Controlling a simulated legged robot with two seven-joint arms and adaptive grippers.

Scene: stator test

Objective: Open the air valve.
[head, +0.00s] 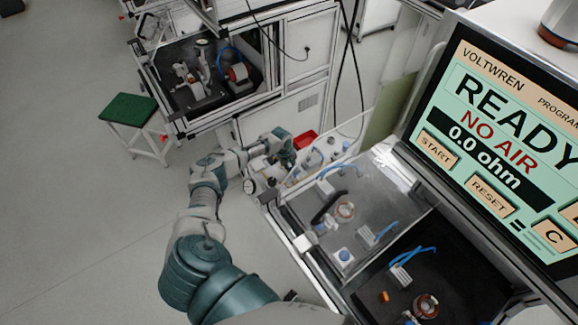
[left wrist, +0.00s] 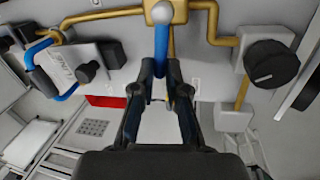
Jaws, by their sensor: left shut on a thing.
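The air valve has a blue lever (left wrist: 161,48) with a pale ball end (left wrist: 162,13), in front of brass pipework (left wrist: 100,14) in the left wrist view. My left gripper (left wrist: 164,68) is shut on the blue lever, which stands between its two dark fingers. In the head view my left gripper (head: 287,155) is at the side panel left of the test bench. There, the lever is too small and covered to make out. The screen (head: 495,135) reads READY, NO AIR and 0.0 ohm. My right gripper is not in view.
A black round knob (left wrist: 271,64) sits right of the lever, and a blue loop with a tagged block (left wrist: 68,66) sits left. A red bin (head: 305,139) is close by the gripper. A green-topped stool (head: 128,108) stands on open floor at the left.

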